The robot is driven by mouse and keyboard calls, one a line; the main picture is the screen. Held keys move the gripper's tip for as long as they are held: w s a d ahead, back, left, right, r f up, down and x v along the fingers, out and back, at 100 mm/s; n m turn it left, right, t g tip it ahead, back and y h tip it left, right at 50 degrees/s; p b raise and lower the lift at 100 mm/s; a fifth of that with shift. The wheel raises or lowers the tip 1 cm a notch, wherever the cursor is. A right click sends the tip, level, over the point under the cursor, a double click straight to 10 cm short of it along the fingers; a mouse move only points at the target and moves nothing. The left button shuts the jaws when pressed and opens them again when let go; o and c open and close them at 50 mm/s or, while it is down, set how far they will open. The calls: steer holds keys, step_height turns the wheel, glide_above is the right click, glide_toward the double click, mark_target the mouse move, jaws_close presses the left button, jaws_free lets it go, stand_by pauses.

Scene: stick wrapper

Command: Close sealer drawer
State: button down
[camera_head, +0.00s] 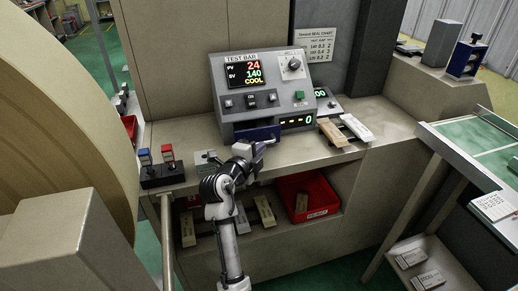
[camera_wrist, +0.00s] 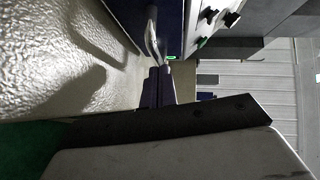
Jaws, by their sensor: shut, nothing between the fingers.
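The sealer (camera_head: 268,90) is a grey console with a lit display on the counter. Its dark blue drawer front (camera_head: 252,133) is low on the left of the console. How far it stands out is hard to tell. My gripper (camera_head: 262,149) is shut and empty, just in front of the drawer and at its lower edge. In the wrist view the shut fingers (camera_wrist: 158,88) are close to a curved silver handle (camera_wrist: 152,34) by a dark blue panel (camera_wrist: 172,20). I cannot tell whether they touch.
The counter (camera_head: 355,108) carries wooden and white blocks (camera_head: 332,132) to the right of the sealer. A black base with red and blue tops (camera_head: 160,170) stands at the left. A red bin (camera_head: 306,194) is on the shelf below. A green-topped table (camera_head: 480,138) stands at the right.

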mark_target(261, 136)
steer(key=shift+w, duration=0.1)
steer(key=shift+w+a+f+b, duration=0.15)
steer(key=shift+w+b, duration=0.1)
steer(key=shift+b, duration=0.2)
steer(key=w+b, duration=0.1)
steer(key=w+a+b, duration=0.1)
steer(key=w, duration=0.1)
steer(key=shift+w, duration=0.15)
steer(key=shift+r, duration=0.35)
steer(key=shift+a, duration=0.1)
steer(key=shift+f, duration=0.1)
